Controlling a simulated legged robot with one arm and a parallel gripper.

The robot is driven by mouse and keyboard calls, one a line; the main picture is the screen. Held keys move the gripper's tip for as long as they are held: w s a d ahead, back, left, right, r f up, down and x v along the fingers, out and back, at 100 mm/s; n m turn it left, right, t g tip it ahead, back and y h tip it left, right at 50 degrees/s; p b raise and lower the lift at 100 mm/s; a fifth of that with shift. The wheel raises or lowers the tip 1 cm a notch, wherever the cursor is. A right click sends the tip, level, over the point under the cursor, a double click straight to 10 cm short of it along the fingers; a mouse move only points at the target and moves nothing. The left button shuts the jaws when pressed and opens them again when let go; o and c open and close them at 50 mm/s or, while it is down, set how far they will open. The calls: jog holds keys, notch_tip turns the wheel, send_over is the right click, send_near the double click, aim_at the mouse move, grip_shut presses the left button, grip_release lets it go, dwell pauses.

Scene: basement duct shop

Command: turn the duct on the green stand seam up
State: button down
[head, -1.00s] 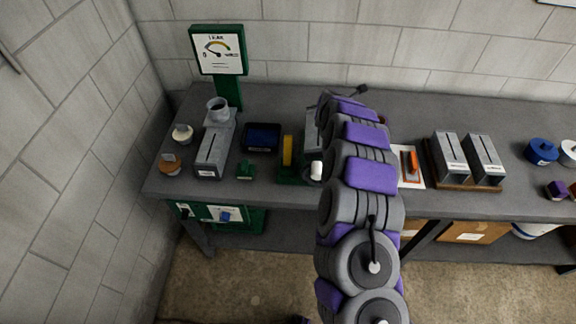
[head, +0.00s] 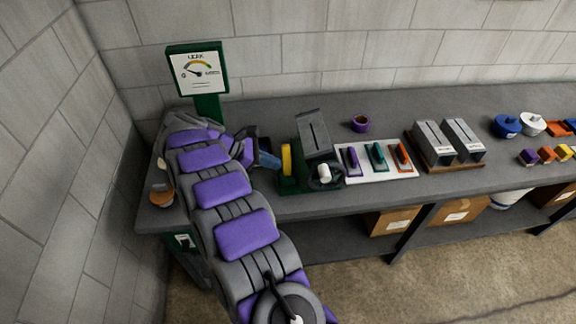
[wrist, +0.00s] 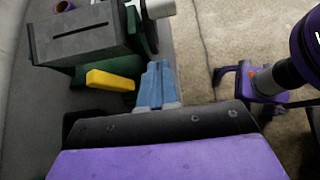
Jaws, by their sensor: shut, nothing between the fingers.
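A grey box-shaped duct (head: 313,133) sits on the green stand (head: 289,184), with a dark slot-like line along the face I see. The duct also shows at the upper left of the wrist view (wrist: 76,38), with the dark line on its visible face. A yellow piece (head: 286,158) is at the stand's left side and a white knob (head: 324,171) at its front. My gripper (head: 269,160) is to the left of the yellow piece, apart from the duct. Its blue fingers (wrist: 157,85) are together and empty in the wrist view.
A leak gauge (head: 198,70) stands at the back left. Right of the stand are a white panel with coloured handles (head: 359,171), a purple ring (head: 360,124) and two grey ducts on a wooden tray (head: 432,164). My arm covers the left bench.

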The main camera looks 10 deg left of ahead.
jog(key=w+d+r+x, duration=0.1)
jog(key=x, duration=1)
jog(key=shift+r, duration=0.3)
jog(key=shift+d, duration=0.25)
